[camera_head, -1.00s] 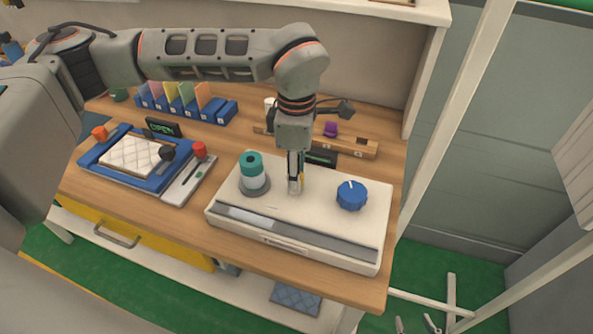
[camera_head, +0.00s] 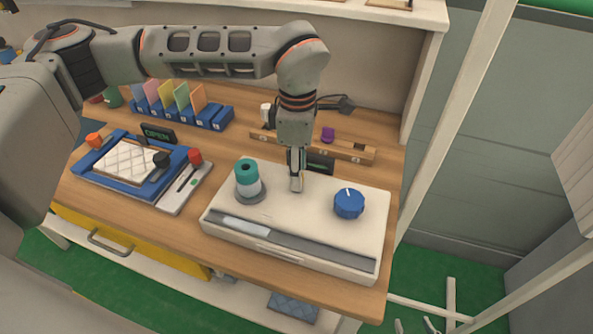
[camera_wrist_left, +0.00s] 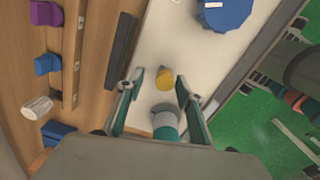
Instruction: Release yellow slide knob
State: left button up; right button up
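The yellow slide knob (camera_wrist_left: 165,78) shows in the left wrist view on the white box (camera_head: 325,205). My left gripper (camera_wrist_left: 161,80) is open, with one finger on each side of the knob and gaps between. In the head view my left gripper (camera_head: 296,187) points straight down at the box top, between a teal-capped cylinder (camera_head: 247,178) and a blue dial (camera_head: 349,203); its fingers mostly hide the knob there. My right gripper (camera_head: 417,326) shows only as two separated fingertips at the bottom edge, open and empty over the green floor.
A blue tray (camera_head: 95,160) with a quilted white pad stands at left, beside a small panel with a red knob (camera_head: 195,156). Blue holders with coloured cards (camera_head: 180,112) and a wooden rail with a purple piece (camera_head: 328,134) are behind. The box's dark front slot is clear.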

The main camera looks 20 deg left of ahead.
pick_arm(q)
jog(key=shift+s, duration=0.15)
notch_tip(320, 180, up, 12)
dwell(0.6)
dwell(0.4)
